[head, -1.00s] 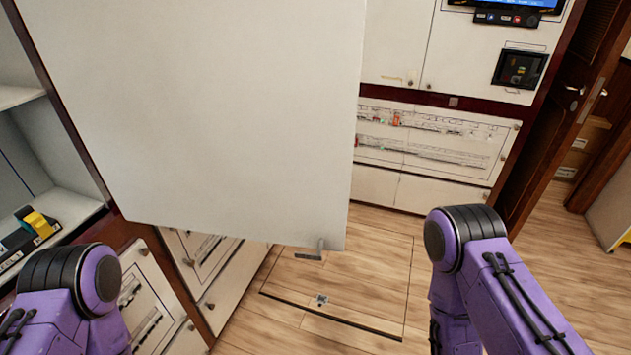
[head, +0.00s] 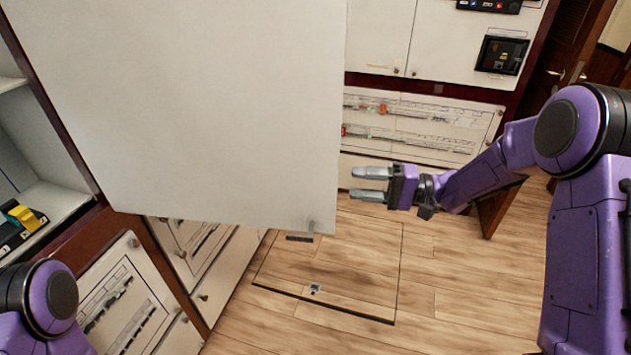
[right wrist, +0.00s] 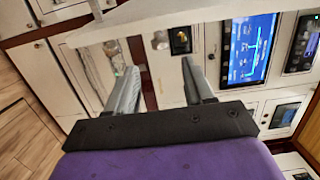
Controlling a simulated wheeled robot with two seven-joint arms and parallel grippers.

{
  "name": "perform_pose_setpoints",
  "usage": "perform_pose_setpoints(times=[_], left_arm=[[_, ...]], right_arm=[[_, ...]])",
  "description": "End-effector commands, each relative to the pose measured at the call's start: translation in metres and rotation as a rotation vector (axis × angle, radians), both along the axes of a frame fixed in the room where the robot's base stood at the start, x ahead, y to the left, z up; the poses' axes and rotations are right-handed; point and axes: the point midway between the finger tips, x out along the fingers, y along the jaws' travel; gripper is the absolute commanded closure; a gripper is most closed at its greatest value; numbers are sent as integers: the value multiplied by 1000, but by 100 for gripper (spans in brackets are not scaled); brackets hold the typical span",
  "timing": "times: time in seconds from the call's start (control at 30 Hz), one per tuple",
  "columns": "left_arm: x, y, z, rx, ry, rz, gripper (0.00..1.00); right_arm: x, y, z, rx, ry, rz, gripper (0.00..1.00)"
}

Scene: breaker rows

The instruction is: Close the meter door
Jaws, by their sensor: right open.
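The meter door (head: 200,100) is a large plain white panel that stands swung open across the left and middle of the head view. A small latch or handle (head: 309,226) shows at its lower right corner. The opening of its cabinet (head: 60,200) is at the left, with shelves inside. My right gripper (head: 369,183) is open and empty, just right of the door's free edge, fingers pointing left. In the right wrist view its two fingers (right wrist: 160,88) are apart with nothing between them. My left gripper is out of the head view; only part of that arm shows.
A yellow and black device (head: 24,217) sits on the cabinet's lower shelf. White panels with breaker rows (head: 410,120) line the back wall. A screen (right wrist: 250,48) shows in the right wrist view. The wooden floor (head: 450,270) is clear, with a hatch outline (head: 345,265).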

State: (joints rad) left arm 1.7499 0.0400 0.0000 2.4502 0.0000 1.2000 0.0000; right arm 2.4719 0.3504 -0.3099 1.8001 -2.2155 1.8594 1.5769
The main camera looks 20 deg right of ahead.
Motion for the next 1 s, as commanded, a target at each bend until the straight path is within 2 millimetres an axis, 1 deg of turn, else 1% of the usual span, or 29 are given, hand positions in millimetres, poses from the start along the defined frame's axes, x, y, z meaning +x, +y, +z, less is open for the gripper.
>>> perform_pose_setpoints(times=[0.07,0.13,0.4,0.5,0.63,0.87,0.9,0.97,1.0], left_arm=[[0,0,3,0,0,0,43],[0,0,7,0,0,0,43],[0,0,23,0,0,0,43],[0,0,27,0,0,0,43],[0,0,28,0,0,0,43],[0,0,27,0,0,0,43],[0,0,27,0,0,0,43],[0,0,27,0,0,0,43],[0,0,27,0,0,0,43]], right_arm=[[1,5,3,-2,7,15,48],[5,17,4,-4,9,18,48],[30,72,4,-2,10,16,48],[36,86,3,-4,9,15,48],[41,94,1,-3,8,13,48],[41,96,1,-3,8,13,48],[41,96,1,-3,8,13,54],[41,96,1,-3,8,13,74],[41,96,1,-3,8,13,87]])
